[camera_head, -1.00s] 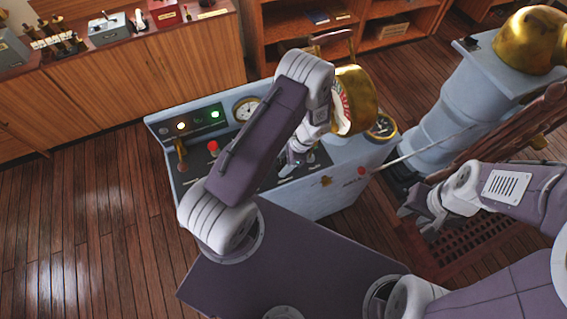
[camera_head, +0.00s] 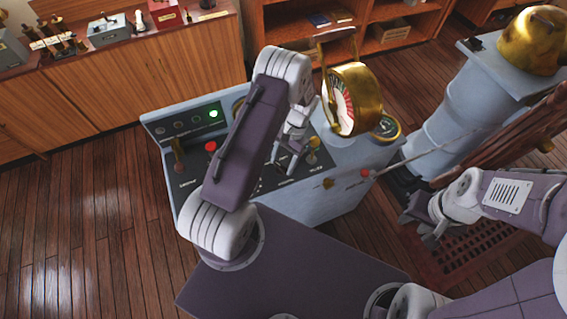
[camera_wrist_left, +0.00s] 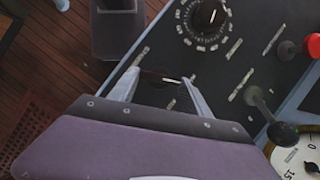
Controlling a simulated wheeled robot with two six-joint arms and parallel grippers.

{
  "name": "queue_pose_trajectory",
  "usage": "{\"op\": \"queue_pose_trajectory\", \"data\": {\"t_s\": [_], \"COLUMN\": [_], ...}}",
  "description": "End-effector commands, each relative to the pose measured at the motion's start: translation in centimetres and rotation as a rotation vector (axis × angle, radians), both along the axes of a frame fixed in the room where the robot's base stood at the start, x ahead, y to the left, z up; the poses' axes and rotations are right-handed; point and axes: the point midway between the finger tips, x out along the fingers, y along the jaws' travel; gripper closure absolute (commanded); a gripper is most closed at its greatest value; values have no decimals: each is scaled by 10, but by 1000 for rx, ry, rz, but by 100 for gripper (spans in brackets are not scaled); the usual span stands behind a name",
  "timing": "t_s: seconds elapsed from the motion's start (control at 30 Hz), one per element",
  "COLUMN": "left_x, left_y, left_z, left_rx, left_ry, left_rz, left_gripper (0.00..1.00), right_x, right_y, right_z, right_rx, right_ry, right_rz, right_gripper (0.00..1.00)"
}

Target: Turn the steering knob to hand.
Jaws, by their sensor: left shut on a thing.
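The steering knob (camera_wrist_left: 160,78) is a dark knob with a white pointer line on the black panel in the left wrist view. My left gripper (camera_wrist_left: 160,90) has one finger on each side of it and is shut on it. The pointer line lies roughly across the picture, towards the right finger. The small label print around it is too blurred to read. In the head view my left gripper (camera_head: 287,158) reaches down to the console (camera_head: 335,190), and the knob is hidden there. My right gripper (camera_head: 424,228) is empty, its fingers apart, right of the console.
A brass telegraph (camera_head: 352,100) stands on the console, right of my left wrist. A numbered dial knob (camera_wrist_left: 208,15), a black lever (camera_wrist_left: 266,106) and a red button (camera_wrist_left: 287,49) sit near the steering knob. A green lamp (camera_head: 213,113) is lit. A wooden wheel (camera_head: 520,145) stands at right.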

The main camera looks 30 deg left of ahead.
Motion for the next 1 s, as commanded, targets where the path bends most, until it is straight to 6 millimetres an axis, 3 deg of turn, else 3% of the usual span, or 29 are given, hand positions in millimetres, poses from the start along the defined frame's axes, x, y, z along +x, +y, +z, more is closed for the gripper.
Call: {"op": "queue_pose_trajectory", "data": {"t_s": [0.7,0.73,0.8,1.0], "left_x": [0,0,0,0], "left_y": [1,1,1,1], "left_z": [0,0,0,0], "left_rx": [1,1,1,0], "left_ry": [1,1,0,0], "left_rz": [74,74,74,73], "left_gripper": [84,41,22,22], "right_x": [0,0,0,0], "right_y": [0,0,0,0], "right_z": [-3,-3,-3,-3], "right_rx": [0,0,0,0], "right_ry": [0,0,0,0], "right_rz": [0,0,0,0], "right_gripper": [64,64,64,64]}}
